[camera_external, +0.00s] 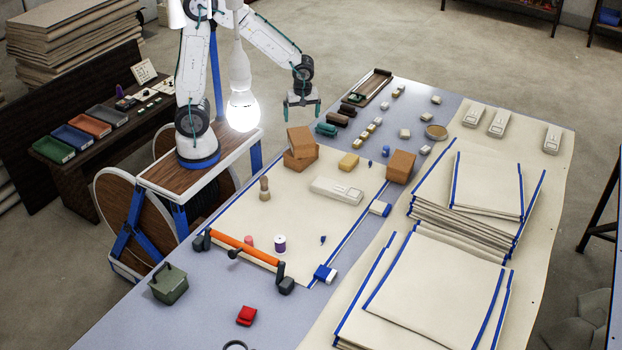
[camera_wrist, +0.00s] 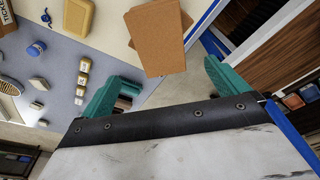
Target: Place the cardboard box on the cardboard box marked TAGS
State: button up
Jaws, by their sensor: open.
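Two brown cardboard boxes stand in a skewed stack on the cream cloth, left of the table's middle: an upper box (camera_external: 300,140) and a lower box (camera_external: 299,162). Both show in the wrist view, the upper one (camera_wrist: 157,42) overlapping the lower one (camera_wrist: 186,14). A third cardboard box (camera_external: 400,167) stands apart to the right. No TAGS marking is readable on any of them. My gripper (camera_external: 302,108) is open and empty, raised behind the stack near the table's far left edge. In the wrist view its teal fingers (camera_wrist: 165,88) are spread, with the boxes beyond them.
A yellow block (camera_external: 348,162) and a long white box (camera_external: 337,190) lie near the stack. A wooden peg (camera_external: 264,189) stands in front of it. A lit bulb (camera_external: 242,110) hangs in the external view. Folded cloth stacks (camera_external: 435,285) fill the right side.

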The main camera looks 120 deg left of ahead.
jog(key=s+d+r+m+t, duration=0.1)
jog(key=d+r+m, duration=0.45)
jog(key=d, duration=0.25)
jog(key=s+d+r+m, duration=0.1)
jog(key=d+r+m, duration=0.3)
jog(key=d+m, duration=0.35)
jog(key=s+d+r+m+t+h, duration=0.1)
jog(key=s+d+r+m, duration=0.2)
jog(key=s+d+m, duration=0.6)
jog(key=d+m, duration=0.3)
jog(key=m, duration=0.2)
jog(key=shift+s+d+r, duration=0.15)
jog(key=shift+d+r, duration=0.15)
